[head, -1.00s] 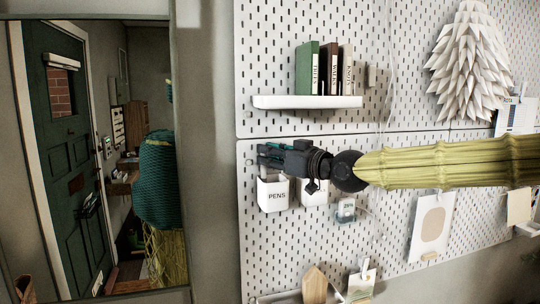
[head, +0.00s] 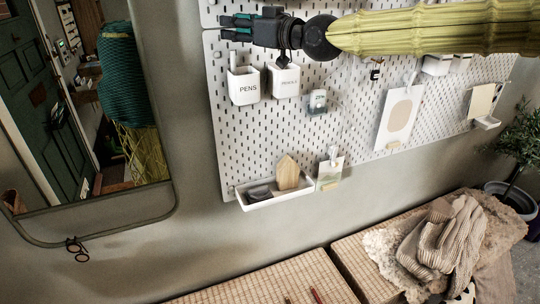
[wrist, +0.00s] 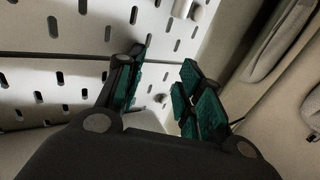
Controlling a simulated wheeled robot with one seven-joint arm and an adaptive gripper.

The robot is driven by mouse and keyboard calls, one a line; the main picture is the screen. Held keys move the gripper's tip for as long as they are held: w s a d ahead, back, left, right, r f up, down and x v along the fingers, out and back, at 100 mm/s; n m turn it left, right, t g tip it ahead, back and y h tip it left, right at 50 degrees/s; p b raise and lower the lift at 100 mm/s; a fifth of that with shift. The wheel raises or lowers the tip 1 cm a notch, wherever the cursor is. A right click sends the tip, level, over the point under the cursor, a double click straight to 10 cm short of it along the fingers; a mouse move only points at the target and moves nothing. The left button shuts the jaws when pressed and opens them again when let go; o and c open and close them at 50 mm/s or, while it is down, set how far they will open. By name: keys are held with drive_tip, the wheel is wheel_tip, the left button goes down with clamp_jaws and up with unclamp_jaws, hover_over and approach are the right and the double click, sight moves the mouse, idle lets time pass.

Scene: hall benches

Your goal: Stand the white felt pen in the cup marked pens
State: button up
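The white cup marked PENS (head: 244,88) hangs on the pegboard in the head view. A slim white upright thing, which looks like the white felt pen (head: 233,60), stands up from the left side of its mouth. Its lower part is hidden in the cup. My gripper (head: 232,27) is above the cup, pointing left, and apart from the pen. In the wrist view its teal-padded fingers (wrist: 163,80) are spread, with nothing seen between them.
A second white cup (head: 284,82) hangs close right of the pens cup. A small clear holder (head: 318,101) is further right. Below is a white tray (head: 262,201) with a wooden block (head: 288,172). A mirror (head: 90,110) stands left; a woven bench (head: 275,285) is below.

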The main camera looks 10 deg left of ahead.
drive_tip(key=s+d+b, duration=0.5)
drive_tip(key=s+d, duration=0.2)
drive_tip(key=s, duration=0.2)
drive_tip(key=w+d+f+m+h+b, duration=0.1)
drive_tip(key=f+h+b, duration=0.2)
drive_tip(key=f, duration=1.4)
drive_tip(key=w+d+f+m+h+b, duration=0.1)
drive_tip(key=f+b, duration=0.3)
drive_tip(key=f, duration=1.3)
drive_tip(key=shift+w+h+b, duration=0.3)
drive_tip(key=shift+w+h, duration=0.25)
drive_tip(key=shift+h, duration=0.35)
drive_tip(key=shift+d, duration=0.1)
